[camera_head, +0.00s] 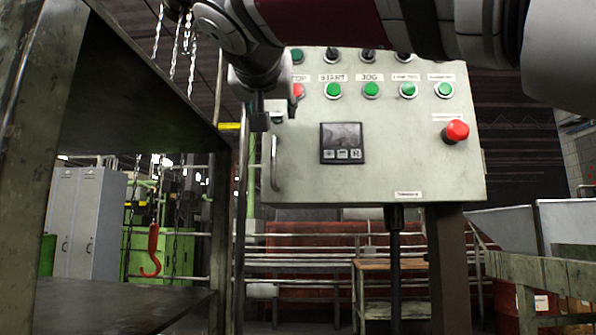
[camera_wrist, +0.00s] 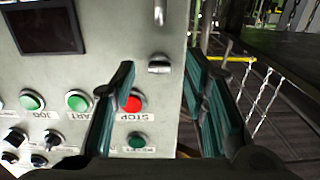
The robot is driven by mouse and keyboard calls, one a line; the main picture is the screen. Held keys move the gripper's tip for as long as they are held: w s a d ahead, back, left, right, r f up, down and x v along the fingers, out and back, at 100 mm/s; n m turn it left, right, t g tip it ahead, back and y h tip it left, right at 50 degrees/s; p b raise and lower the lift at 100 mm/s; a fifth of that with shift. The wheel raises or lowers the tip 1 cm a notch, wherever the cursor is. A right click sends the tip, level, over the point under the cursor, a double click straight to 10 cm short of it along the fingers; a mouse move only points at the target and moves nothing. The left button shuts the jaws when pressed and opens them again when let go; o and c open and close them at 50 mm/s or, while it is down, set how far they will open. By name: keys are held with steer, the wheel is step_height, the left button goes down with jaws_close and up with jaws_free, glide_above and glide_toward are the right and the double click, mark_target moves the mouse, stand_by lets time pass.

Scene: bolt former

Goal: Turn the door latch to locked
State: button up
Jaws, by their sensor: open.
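The grey control panel box (camera_head: 385,180) stands in the middle of the head view, and its face fills the left of the wrist view. A small dark and silver latch (camera_wrist: 159,64) sits near the panel's side edge; its turned state is hard to tell. My gripper (camera_head: 273,116) is at the panel's left edge in the head view and largely covers the latch there. In the wrist view my gripper (camera_wrist: 160,75) is open, with one finger on each side of the latch and a gap to both. It holds nothing.
The red stop button (camera_wrist: 132,103) and green buttons (camera_head: 371,90) lie close to my gripper. A bar handle (camera_head: 274,162) is below it on the panel's left edge. A red emergency button (camera_head: 456,131) is at right. A metal frame (camera_head: 226,200) and chains (camera_head: 192,55) stand left.

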steer(key=shift+w, duration=0.7)
jaws_close()
